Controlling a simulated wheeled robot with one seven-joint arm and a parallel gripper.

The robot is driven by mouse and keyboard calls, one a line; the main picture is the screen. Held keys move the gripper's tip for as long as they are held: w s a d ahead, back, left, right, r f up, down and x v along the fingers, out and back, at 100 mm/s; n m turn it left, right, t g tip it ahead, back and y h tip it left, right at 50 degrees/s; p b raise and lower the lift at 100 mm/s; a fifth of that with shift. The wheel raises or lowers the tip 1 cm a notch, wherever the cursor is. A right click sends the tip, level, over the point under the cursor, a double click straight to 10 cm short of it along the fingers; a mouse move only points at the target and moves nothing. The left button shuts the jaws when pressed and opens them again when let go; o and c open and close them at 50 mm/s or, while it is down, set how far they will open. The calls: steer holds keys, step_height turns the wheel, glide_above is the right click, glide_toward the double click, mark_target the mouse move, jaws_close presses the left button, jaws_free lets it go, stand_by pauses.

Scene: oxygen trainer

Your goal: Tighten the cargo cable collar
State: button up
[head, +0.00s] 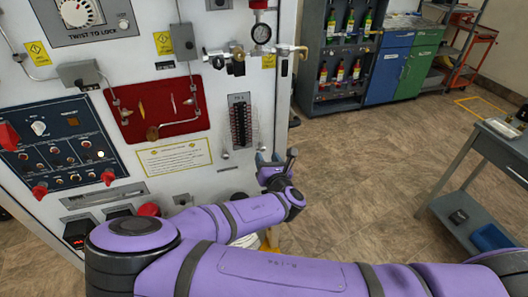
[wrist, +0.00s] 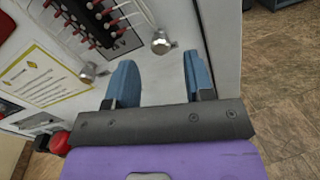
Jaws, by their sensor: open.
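My gripper (head: 277,160) is open in front of the lower right part of the white panel. In the wrist view its two blue fingers (wrist: 159,68) are apart with nothing between them. A round silver metal fitting (wrist: 162,42) on the panel shows just beyond the gap between the fingertips. It looks like a collar, but I cannot tell for sure that it is the cargo cable collar. The fingers do not appear to touch it. A smaller silver fitting (wrist: 88,72) sits to its left. In the head view my gripper hides the larger fitting's area.
A block with red-tipped pins (head: 240,123) is on the panel above. A yellow-framed placard (head: 174,157) is to the left. The panel's right edge is close to my gripper. A grey table (head: 473,155) stands at right, with open floor between.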

mark_target(263, 150)
steer(key=shift+x, duration=1.95)
steer(key=shift+c, duration=0.2)
jaws_close()
